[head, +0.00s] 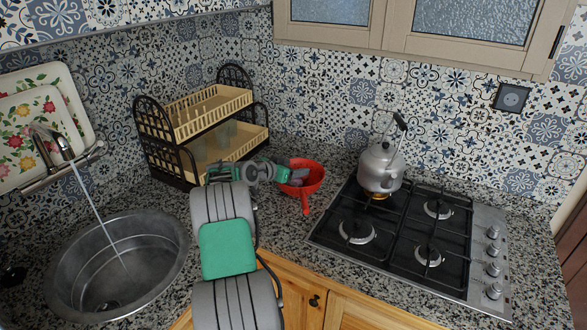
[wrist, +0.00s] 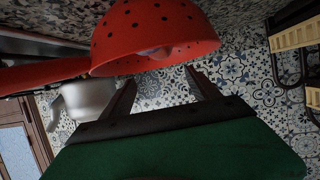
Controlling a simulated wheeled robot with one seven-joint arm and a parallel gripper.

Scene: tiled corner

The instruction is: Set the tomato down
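A red colander (head: 314,178) with a handle stands on the counter between the dish rack and the stove. It also shows in the wrist view (wrist: 150,25), at the top, with dark holes in its wall. My gripper (head: 299,180) is at the colander, partly covering its left side in the head view. In the wrist view my gripper's fingers (wrist: 161,80) are spread apart, with only tiles visible between them. A small, pale pinkish rounded thing (wrist: 155,53) shows at the colander's opening; I cannot tell whether it is the tomato. No tomato can be clearly made out.
A two-tier dish rack (head: 205,112) stands left of the colander, near my arm. A kettle (head: 381,167) sits on the gas stove (head: 400,235) to the right, with a flame under it. A round sink (head: 150,255) with running water is at the left.

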